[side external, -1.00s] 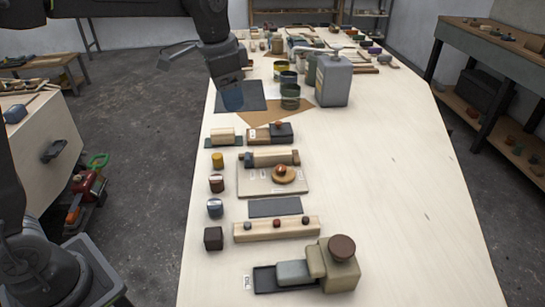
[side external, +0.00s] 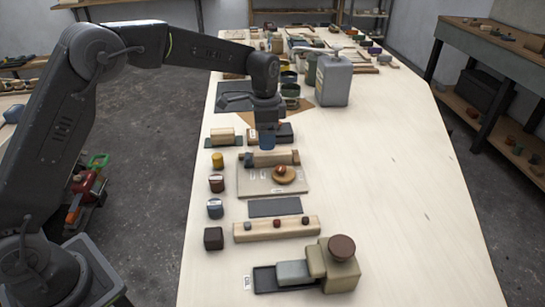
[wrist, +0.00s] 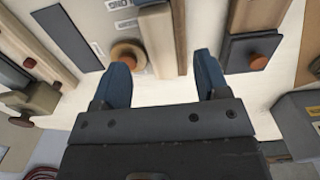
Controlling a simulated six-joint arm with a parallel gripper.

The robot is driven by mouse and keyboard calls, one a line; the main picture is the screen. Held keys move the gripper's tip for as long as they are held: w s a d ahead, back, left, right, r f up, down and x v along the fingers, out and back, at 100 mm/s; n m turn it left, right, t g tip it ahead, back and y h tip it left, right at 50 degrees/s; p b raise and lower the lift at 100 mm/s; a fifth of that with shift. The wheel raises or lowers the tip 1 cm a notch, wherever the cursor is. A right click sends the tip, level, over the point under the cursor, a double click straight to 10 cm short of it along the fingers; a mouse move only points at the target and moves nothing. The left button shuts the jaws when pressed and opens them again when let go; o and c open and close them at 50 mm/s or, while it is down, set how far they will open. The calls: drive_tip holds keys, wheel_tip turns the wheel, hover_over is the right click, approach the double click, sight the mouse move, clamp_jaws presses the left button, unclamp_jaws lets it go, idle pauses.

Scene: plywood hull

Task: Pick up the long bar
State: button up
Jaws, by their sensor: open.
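A pale wooden bar (side external: 272,159) with darker ends lies across the back part of a pale board (side external: 262,187). Another long pale bar (side external: 275,230), with small dark and red knobs along it, lies nearer the camera; the frames do not say which is the long bar. My gripper (side external: 267,147) hangs pointing down just above the bar on the board. In the wrist view its two blue fingers are apart, with the gripper's gap (wrist: 163,78) empty and a wooden bar (wrist: 157,40) running towards it. Height above the bar is hard to judge.
Dark blocks (side external: 285,132) stand just behind. A grey dispenser bottle (side external: 334,80) and several jars (side external: 290,90) stand further back. The table's right side is clear.

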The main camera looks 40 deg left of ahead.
sight(265, 152)
drive_tip(key=shift+s+f, duration=0.1)
drive_tip(key=shift+f, duration=2.85)
drive_tip(key=shift+c, duration=0.4)
drive_tip(key=c, duration=0.9)
drive_tip(key=shift+r, duration=0.2)
drive_tip(key=shift+c, duration=0.2)
